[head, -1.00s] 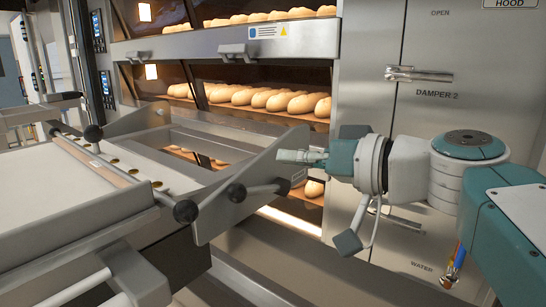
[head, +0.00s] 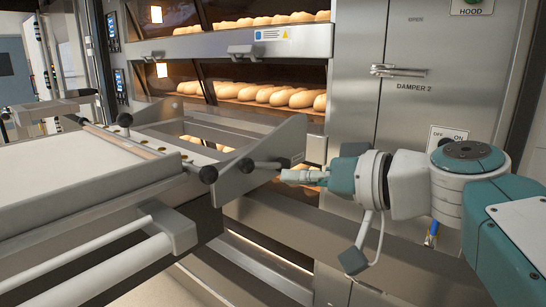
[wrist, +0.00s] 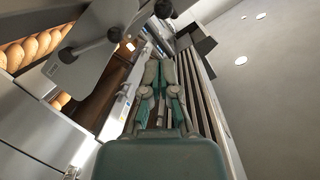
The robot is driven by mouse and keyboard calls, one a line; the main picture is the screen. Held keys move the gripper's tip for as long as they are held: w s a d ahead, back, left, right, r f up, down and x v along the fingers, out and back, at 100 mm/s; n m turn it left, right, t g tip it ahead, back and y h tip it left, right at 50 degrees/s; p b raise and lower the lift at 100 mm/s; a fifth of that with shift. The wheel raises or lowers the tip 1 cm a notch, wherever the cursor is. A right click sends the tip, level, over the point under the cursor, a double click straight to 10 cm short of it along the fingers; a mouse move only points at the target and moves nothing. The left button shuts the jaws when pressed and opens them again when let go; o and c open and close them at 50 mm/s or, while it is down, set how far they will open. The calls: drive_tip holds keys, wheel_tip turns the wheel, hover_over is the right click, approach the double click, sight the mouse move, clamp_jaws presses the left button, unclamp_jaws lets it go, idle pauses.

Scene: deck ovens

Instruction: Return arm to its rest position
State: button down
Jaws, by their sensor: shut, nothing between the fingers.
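My gripper (head: 290,176) is at the right of centre in the head view, stretched out to the left from my teal and white arm. It is shut and empty. Its fingers lie close together in the wrist view (wrist: 160,75). In the head view its tips are close to the grey side plate of the loader (head: 262,160) and its black-knobbed handle (head: 266,165); I cannot tell whether they touch.
Deck ovens (head: 240,45) with rows of loaves (head: 275,96) stand behind. The loader's pale belt (head: 75,180) fills the left. A steel cabinet with a damper handle (head: 398,71) stands behind my arm. A rail (head: 255,265) runs low in front of the ovens.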

drive_tip(key=s+d+f+m+g+h, duration=0.1)
drive_tip(key=s+d+f+h, duration=0.2)
drive_tip(key=f, duration=0.6)
drive_tip(key=s+d+f+m+g+h, duration=0.1)
drive_tip(key=s+d+f+h, duration=0.3)
drive_tip(key=f, duration=0.5)
drive_tip(key=s+d+f+m+g+h, duration=0.1)
drive_tip(key=s+d+f+m+h, duration=0.1)
drive_tip(key=d+f+h, duration=0.3)
wheel_tip(320, 180, down, 4)
drive_tip(key=shift+s+d+r+h, duration=0.15)
drive_tip(key=shift+s+h, duration=0.35)
drive_tip(key=shift+s, duration=0.4)
